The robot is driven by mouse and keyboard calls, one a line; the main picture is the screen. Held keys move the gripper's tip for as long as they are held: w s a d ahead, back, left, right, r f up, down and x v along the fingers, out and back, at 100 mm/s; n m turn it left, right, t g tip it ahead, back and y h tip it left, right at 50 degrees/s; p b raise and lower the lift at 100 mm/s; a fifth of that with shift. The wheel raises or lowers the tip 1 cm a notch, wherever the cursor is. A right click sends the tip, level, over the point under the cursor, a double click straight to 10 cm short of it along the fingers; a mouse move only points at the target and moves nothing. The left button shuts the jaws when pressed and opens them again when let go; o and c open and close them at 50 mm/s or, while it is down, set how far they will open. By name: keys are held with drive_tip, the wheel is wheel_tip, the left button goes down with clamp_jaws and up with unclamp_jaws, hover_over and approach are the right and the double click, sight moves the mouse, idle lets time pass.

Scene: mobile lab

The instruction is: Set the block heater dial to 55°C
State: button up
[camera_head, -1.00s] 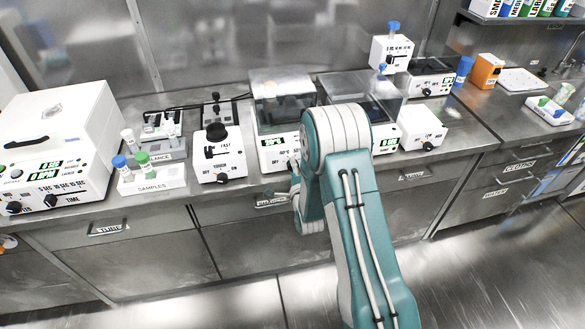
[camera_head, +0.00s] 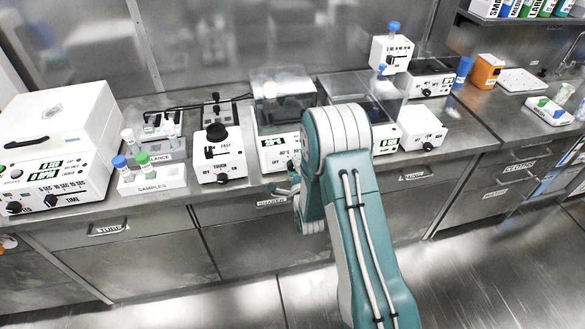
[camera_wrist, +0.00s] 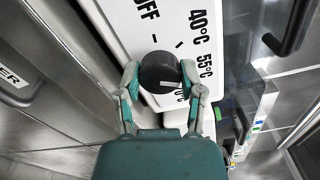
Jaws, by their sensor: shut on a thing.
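The block heater is the white unit (camera_head: 277,155) with a clear lid and a green display, at the middle of the bench in the head view. In the wrist view its white front panel (camera_wrist: 140,20) shows OFF, 40°C, 55°C and a partly hidden label ending in 0°C. The dark round dial (camera_wrist: 157,70) sits between the two fingers of my gripper (camera_wrist: 160,75), which is shut on it. The dial's white pointer line points right, toward the area between the 55°C label and the partly hidden one. In the head view my arm partly hides the gripper (camera_head: 284,189).
A white unit with a black knob (camera_head: 218,155) stands left of the heater, then a samples rack (camera_head: 152,180). A second lidded unit (camera_head: 385,135) is close on the right, partly behind my arm. Drawer fronts lie below the bench edge.

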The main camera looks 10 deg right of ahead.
drive_tip(key=o, duration=1.2)
drive_tip(key=shift+d+f, duration=0.2)
drive_tip(key=shift+f, duration=0.1)
drive_tip(key=shift+c, duration=0.2)
drive_tip(key=shift+r, duration=0.1)
drive_tip(key=s, duration=1.2)
drive_tip(key=shift+w, duration=0.1)
